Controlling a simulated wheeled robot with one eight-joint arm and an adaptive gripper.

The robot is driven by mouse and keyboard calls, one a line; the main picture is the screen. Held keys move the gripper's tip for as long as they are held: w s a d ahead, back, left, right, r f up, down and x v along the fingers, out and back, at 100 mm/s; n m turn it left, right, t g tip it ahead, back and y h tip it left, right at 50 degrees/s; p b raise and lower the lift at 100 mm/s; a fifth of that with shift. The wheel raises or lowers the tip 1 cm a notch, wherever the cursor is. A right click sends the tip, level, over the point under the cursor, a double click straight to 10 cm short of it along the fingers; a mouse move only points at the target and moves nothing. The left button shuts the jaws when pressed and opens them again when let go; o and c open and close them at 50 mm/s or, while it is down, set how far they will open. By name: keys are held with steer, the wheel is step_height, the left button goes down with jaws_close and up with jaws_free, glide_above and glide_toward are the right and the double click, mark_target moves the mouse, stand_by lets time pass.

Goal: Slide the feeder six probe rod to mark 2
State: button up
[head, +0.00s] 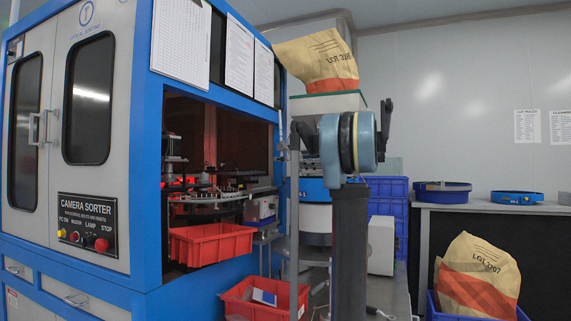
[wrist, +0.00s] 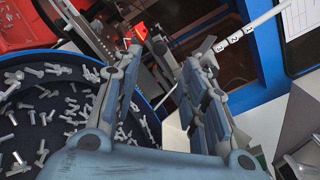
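The probe rod (wrist: 250,30) shows in the wrist view at the upper right. It is a slim white bar with dark numerals and slants down to the left toward a grey fitting. I cannot tell which mark it is set at. My gripper (wrist: 162,58) is open, with its two blue-grey fingers apart and nothing between them. The rod lies beyond and to the right of the fingertips, apart from them. In the head view my arm stands in front of the feeder, and I cannot make out the rod there.
A dark blue feeder bowl (wrist: 68,143) with many loose bolts lies left of my gripper. The blue sorter frame (wrist: 266,55) stands close to the rod. A red bin (head: 211,245) sits at the sorter's opening, and another red bin (head: 262,302) is lower. A bench (head: 490,208) stands right.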

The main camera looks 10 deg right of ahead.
mark_target(284, 159)
steer(key=x, duration=0.9)
steer(key=shift+w+a, duration=0.1)
steer(key=shift+a, duration=0.2)
jaws_close()
